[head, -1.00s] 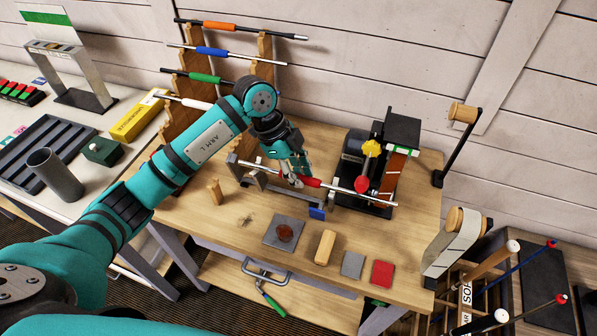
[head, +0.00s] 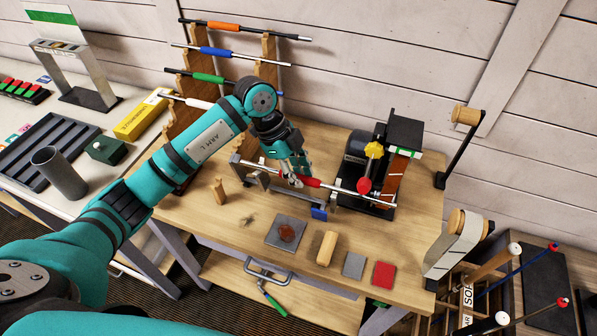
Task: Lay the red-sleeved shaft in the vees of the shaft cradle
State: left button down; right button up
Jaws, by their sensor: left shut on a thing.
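My left gripper (head: 293,180) is shut on the red-sleeved shaft, near the left end of its red sleeve (head: 311,182). The shaft's bare silver part (head: 350,193) runs to the right, and its other end (head: 236,159) points to the back left. The shaft cradle (head: 290,196) is a low grey rail with uprights and a blue block (head: 319,213) at its right end. The shaft lies over or just above it. The gripper hides part of the cradle, so I cannot tell whether the shaft touches the vees. My right gripper is not in view.
A machine (head: 408,131) with a red knob stands right of the cradle, close to the shaft's right part. Behind my arm is a wooden rack (head: 266,62) of coloured-sleeved shafts.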

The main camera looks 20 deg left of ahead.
pick_arm(q)
jog(key=shift+a+p, duration=0.35)
jog(key=shift+a, duration=0.25)
dwell(1.1)
jog(key=c, duration=1.1)
grip_release()
jog(key=v, duration=1.2)
jog(key=shift+r, duration=0.1)
